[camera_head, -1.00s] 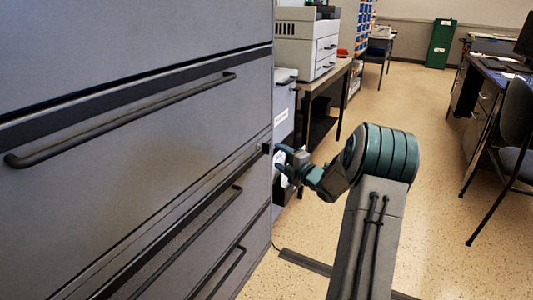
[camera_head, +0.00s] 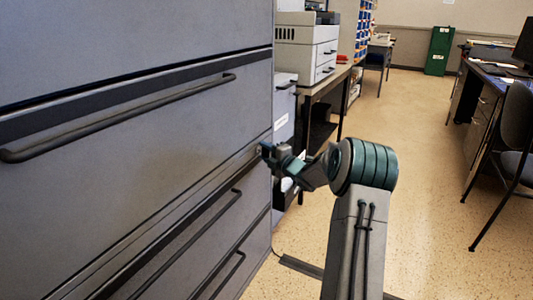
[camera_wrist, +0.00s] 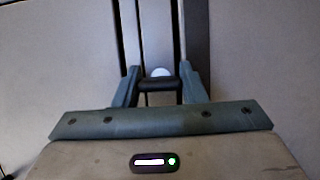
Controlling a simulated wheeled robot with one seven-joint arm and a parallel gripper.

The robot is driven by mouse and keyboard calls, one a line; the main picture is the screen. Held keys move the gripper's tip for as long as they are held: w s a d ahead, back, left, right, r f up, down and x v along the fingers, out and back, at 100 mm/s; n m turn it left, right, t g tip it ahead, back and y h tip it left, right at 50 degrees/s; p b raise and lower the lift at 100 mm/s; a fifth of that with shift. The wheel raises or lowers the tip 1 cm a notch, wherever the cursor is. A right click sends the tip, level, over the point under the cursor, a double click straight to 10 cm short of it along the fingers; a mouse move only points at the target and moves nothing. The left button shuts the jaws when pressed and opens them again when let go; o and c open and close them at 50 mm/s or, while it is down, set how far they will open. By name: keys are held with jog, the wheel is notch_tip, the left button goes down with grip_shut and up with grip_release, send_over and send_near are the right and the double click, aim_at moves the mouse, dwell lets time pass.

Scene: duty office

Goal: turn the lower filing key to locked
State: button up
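The lower filing key (camera_wrist: 160,83) appears in the wrist view as a dark crosswise bar in front of a pale round lock face (camera_wrist: 160,71). It lies across the gap between my two fingers and seems to touch both. My gripper (camera_wrist: 161,78) seems shut on it; contact at the very tips is hard to make out. In the head view my gripper (camera_head: 266,152) is at the right edge of the grey filing cabinet (camera_head: 150,165), and its fingers hide the key there. The lock's markings cannot be read.
Long dark drawer handles (camera_head: 120,117) stand out from the cabinet front left of my gripper. A printer (camera_head: 306,48) on a table (camera_head: 335,78) is beyond the cabinet. A chair (camera_head: 515,150) stands at the right. The floor between is clear.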

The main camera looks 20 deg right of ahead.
jog(key=shift+r+p, duration=0.1)
jog(key=shift+p, duration=0.35)
jog(key=shift+r+m+p, duration=0.2)
jog(key=shift+m+p, duration=0.3)
jog(key=shift+p, duration=0.45)
jog(key=m+g+p, duration=0.1)
jog(key=p, duration=0.3)
jog(key=shift+r+m, duration=0.15)
jog(key=shift+m, duration=0.25)
jog(key=m+g+p, duration=0.1)
jog(key=m+p, duration=0.1)
jog(key=p, duration=0.4)
jog(key=m+g+y+p, duration=0.1)
jog(key=m+g+p, duration=0.1)
jog(key=p, duration=0.5)
jog(key=shift+m, duration=0.5)
jog(key=m+g+y+p, duration=0.1)
jog(key=m+p, duration=0.1)
jog(key=p, duration=0.4)
jog(key=shift+m, duration=0.4)
jog(key=shift+f+m+g+y+p, duration=0.2)
jog(key=shift+m+g+y+p, duration=0.25)
jog(key=shift+m+p, duration=0.2)
jog(key=shift+f+m+g+y+p, duration=0.2)
jog(key=shift+m+g+y+p, duration=0.15)
jog(key=shift+m+g+p, duration=0.25)
jog(key=shift+m+t, duration=0.25)
